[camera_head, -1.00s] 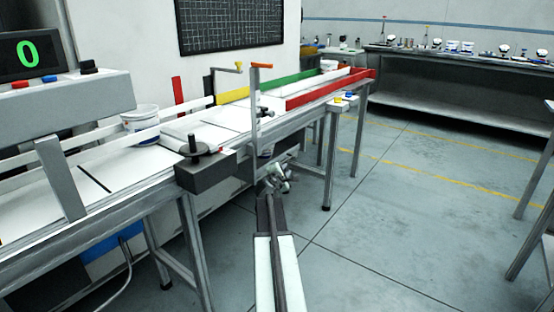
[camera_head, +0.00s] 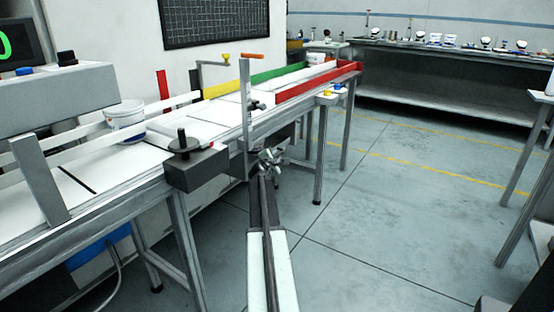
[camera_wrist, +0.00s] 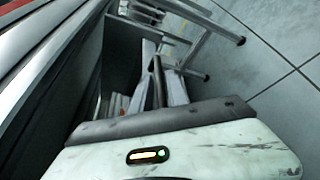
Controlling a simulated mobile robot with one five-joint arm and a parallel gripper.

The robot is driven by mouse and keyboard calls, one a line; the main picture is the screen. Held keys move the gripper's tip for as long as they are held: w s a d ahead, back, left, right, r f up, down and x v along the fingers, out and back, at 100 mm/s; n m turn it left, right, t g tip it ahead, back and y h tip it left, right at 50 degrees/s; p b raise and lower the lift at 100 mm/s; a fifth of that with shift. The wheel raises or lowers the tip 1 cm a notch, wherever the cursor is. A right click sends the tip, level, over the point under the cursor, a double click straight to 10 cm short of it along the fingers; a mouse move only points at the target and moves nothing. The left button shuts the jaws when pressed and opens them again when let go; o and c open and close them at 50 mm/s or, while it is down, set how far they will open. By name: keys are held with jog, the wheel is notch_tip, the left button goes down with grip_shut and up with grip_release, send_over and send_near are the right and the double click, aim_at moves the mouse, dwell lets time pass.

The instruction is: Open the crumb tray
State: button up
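No part stands out clearly as the crumb tray, so I cannot tell where it is or whether it is open. My gripper (camera_head: 270,160) is at the far end of my arm, beside the near side of the conveyor bench and below its belt level. In the wrist view, pale, finger-like parts of my gripper (camera_wrist: 157,88) reach forward near a dark grey panel (camera_wrist: 122,45). I cannot tell whether they touch it, or whether the fingers are open or shut.
The conveyor bench (camera_head: 120,165) runs along the left, carrying a white tub (camera_head: 125,122). A dark box with a knob (camera_head: 197,168) sticks out from its near side, close to my arm. Red rails (camera_head: 310,83) edge its far end.

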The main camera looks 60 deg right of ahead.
grip_shut()
dwell(1.4)
